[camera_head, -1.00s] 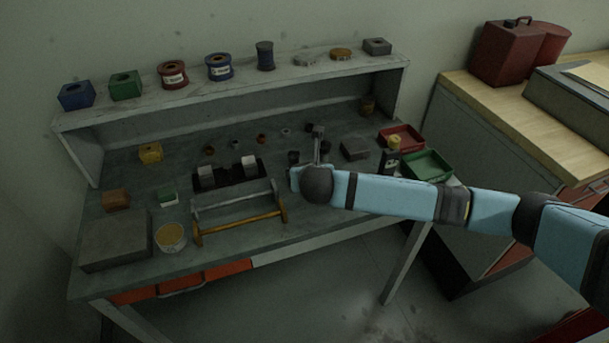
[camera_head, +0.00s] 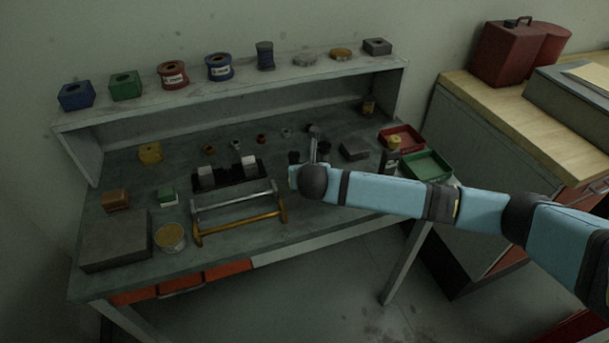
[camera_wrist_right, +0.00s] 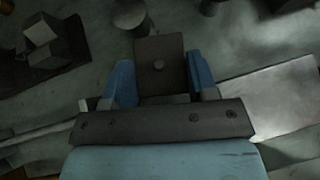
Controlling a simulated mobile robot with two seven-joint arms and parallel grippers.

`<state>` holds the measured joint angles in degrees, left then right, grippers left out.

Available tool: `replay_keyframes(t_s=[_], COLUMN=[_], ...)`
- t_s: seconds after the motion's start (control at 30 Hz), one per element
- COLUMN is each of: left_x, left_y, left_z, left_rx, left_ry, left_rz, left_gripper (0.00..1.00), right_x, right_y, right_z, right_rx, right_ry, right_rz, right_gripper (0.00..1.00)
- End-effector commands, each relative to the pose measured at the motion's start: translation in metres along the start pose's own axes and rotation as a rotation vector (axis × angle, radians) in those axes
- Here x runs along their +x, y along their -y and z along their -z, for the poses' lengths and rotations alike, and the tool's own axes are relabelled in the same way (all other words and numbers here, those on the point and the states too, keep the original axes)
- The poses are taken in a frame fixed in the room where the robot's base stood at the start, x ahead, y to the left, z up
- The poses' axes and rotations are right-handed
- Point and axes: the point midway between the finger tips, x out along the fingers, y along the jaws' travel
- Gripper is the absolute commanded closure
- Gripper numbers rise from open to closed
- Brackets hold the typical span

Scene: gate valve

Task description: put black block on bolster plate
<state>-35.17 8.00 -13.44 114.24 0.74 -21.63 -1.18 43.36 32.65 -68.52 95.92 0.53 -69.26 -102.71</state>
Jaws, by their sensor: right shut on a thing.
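My right gripper (camera_head: 315,150) is over the middle-right part of the workbench. In the right wrist view, its blue fingers (camera_wrist_right: 160,85) are shut on a dark block (camera_wrist_right: 160,60) with a small round spot on its face. In the head view the gripper and wrist largely hide that block. No piece is clearly marked as the bolster plate. A flat dark grey piece (camera_head: 354,150) lies just right of the gripper, and a large grey slab (camera_head: 115,240) lies at the bench's left front. My left gripper is not in view.
A black base with two grey blocks (camera_head: 228,176) and a frame with an orange bar (camera_head: 240,218) stand left of the gripper. A shelf (camera_head: 240,78) runs behind.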

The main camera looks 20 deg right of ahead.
Motion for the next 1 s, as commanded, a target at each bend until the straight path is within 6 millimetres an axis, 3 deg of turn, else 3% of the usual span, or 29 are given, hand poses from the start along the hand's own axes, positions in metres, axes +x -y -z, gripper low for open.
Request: replay_keyframes(t_s=[0.27,0.47,0.67,1.0], left_x=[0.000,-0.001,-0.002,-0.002], left_y=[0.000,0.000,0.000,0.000], left_z=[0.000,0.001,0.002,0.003], left_rx=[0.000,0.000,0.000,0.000], left_ry=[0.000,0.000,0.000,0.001], left_rz=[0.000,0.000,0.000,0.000], left_gripper=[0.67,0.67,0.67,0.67], right_x=[-0.003,-0.013,-0.035,-0.084], right_y=[0.000,0.000,0.000,-0.001], right_z=[-0.005,-0.019,-0.048,-0.112], right_rx=[0.001,0.001,0.002,0.002], right_ry=[0.003,0.005,0.006,0.008], right_rz=[-0.001,-0.001,-0.002,-0.003], right_gripper=[1.00,1.00,1.00,1.00])
